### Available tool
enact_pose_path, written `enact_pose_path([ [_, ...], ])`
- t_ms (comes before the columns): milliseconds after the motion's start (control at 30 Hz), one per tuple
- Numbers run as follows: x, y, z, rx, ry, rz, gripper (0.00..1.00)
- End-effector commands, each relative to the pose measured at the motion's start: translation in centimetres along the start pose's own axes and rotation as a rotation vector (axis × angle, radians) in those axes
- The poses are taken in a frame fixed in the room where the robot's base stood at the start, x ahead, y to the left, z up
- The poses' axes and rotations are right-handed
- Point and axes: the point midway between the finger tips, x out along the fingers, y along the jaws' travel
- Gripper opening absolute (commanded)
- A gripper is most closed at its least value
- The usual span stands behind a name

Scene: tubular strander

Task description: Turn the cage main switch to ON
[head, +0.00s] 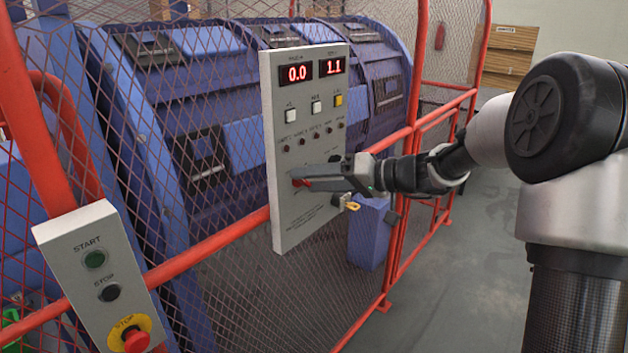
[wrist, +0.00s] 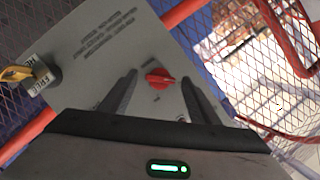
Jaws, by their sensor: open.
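A red rotary switch (head: 302,183) sits low on the grey control panel (head: 290,222). It also shows in the wrist view (wrist: 160,79), between my two fingers and beyond their tips. Its small labels are too blurred to read, so I cannot tell which position it points to. My gripper (head: 305,176) is open in front of the panel, one finger on either side of the switch in the wrist view (wrist: 159,88). I cannot tell whether a finger touches it. In the head view the fingers partly cover the panel's lower part.
A key switch with a yellow key (head: 352,206) is at the panel's lower right edge, near my gripper. Red displays (head: 296,74) read 0.0 and 1.1. A start/stop box (head: 100,278) with a red emergency button hangs at left. Red-framed mesh fencing (head: 215,246) stands behind the panel.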

Motion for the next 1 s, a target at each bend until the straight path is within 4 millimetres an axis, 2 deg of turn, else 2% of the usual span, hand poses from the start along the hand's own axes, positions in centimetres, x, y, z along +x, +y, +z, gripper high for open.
enact_pose_path([
  [33,-0.01,-0.01,-0.01,0.0,0.0,0.0,0.51],
  [200,-0.03,-0.01,-0.01,0.0,0.0,0.0,0.22],
  [267,-0.03,-0.01,-0.01,0.0,0.0,0.0,0.15],
  [667,-0.01,0.26,0.11,0.076,0.0,-0.032,0.15],
  [1000,0.02,0.69,0.26,0.329,0.0,-0.137,0.15],
])
